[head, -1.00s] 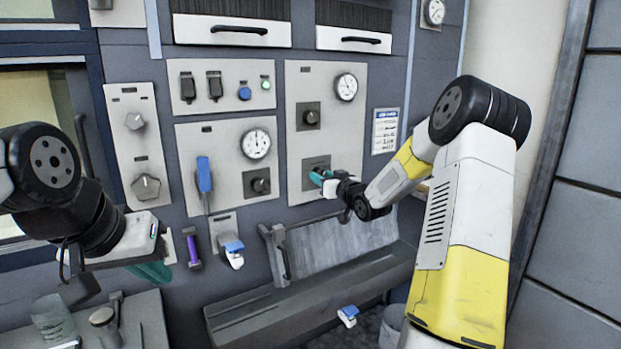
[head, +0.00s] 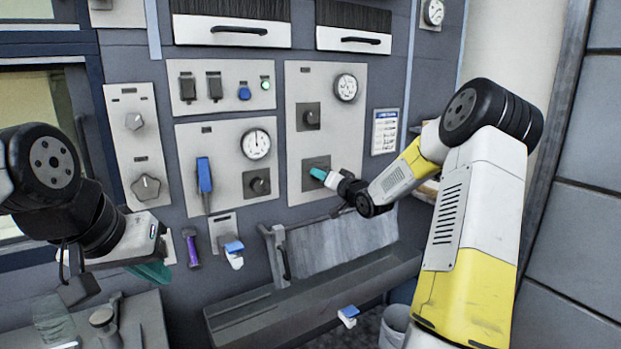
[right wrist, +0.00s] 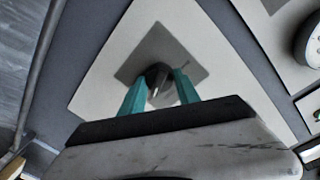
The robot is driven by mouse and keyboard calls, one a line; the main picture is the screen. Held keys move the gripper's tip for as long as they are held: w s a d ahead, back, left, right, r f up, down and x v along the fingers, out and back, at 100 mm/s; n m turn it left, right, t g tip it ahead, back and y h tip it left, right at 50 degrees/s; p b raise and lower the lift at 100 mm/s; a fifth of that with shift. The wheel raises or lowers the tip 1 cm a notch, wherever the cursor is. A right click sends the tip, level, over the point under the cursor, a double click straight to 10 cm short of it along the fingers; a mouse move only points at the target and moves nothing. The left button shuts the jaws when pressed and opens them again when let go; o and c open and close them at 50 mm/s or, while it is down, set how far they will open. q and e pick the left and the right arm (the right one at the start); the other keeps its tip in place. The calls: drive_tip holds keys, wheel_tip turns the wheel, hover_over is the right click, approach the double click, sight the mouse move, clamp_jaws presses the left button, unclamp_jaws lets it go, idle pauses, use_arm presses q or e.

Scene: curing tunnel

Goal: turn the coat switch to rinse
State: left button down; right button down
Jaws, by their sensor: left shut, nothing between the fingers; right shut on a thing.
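A rotary switch on a dark square plate (head: 312,163) sits low on the right-hand grey panel (head: 335,122). My right gripper (head: 317,174) is at this switch, with its teal fingers against it. In the right wrist view the dark round knob (right wrist: 158,78) stands between the two teal fingers (right wrist: 160,95), which are shut on it. The knob's pointer and the labels are too small or hidden to read. My left gripper (head: 150,272) is shut and empty, low at the left, away from the panels.
A second knob (head: 311,117) and a gauge (head: 346,87) are above on the same panel. A blue lever (head: 204,175), another gauge (head: 256,144) and a knob (head: 260,183) are to the left. A trough (head: 310,295) runs below. A label card (head: 385,131) hangs at right.

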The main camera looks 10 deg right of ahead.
idle(0.3)
drive_tip(key=c, duration=0.9)
unclamp_jaws()
drive_tip(key=shift+s, duration=0.1)
drive_tip(key=v, duration=0.7)
drive_tip(key=shift+s+d, duration=0.2)
drive_tip(key=shift+s, duration=0.1)
